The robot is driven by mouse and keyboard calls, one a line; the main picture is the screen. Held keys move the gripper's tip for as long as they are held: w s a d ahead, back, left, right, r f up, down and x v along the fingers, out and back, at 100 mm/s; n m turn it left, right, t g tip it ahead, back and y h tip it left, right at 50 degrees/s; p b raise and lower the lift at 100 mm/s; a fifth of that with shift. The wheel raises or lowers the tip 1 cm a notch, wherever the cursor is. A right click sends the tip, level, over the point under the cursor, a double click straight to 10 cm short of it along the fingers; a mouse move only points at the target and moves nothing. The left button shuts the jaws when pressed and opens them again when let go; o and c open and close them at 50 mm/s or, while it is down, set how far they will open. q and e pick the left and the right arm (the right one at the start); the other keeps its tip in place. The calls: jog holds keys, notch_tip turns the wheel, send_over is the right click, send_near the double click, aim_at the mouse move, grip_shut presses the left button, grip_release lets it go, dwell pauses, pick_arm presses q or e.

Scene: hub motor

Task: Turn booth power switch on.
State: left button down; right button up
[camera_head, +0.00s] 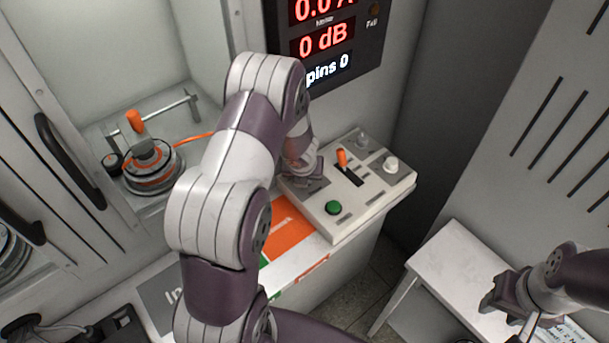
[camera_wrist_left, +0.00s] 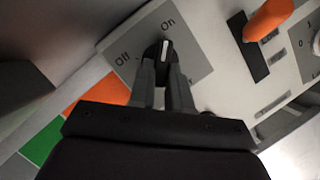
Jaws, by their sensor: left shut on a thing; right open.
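The booth power switch (camera_wrist_left: 165,50) is a black rotary knob with a white mark, on a grey plate (camera_wrist_left: 190,32) labelled Off and On. In the left wrist view its white mark points up, roughly towards On. My left gripper (camera_wrist_left: 166,78) is shut on the knob, one finger on each side. In the head view my left arm hides the switch, and the left gripper (camera_head: 306,181) shows only partly at the left end of the control box (camera_head: 352,222). My right gripper (camera_head: 492,304) is open, over the white table at lower right, away from the switch.
The control box also carries an orange lever (camera_head: 342,157), a green button (camera_head: 333,207) and a white knob (camera_head: 390,164). A motor fixture (camera_head: 150,165) sits in the booth at left. A red-digit display (camera_head: 325,40) hangs above. A white table (camera_head: 450,258) stands at right.

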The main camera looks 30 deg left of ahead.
pick_arm(q)
jog(key=c, duration=1.1)
grip_release()
jog(key=shift+o, duration=0.2)
jog(key=shift+r, duration=0.35)
jog(key=p+v, duration=0.2)
jog(key=v, duration=0.3)
jog(key=shift+s+d+f, duration=0.1)
jog(key=shift+s+f, duration=0.05)
jog(key=shift+s+d+f+b, duration=0.25)
jog(key=shift+s+b, duration=0.2)
jog(key=shift+b, duration=0.15)
jog(key=shift+s+d+f+b, duration=0.1)
jog(key=shift+s+f+b, duration=0.2)
jog(key=shift+s+b, duration=0.2)
jog(key=s+d+b, duration=0.3)
jog(key=s, duration=0.6)
jog(key=shift+d+r, duration=0.3)
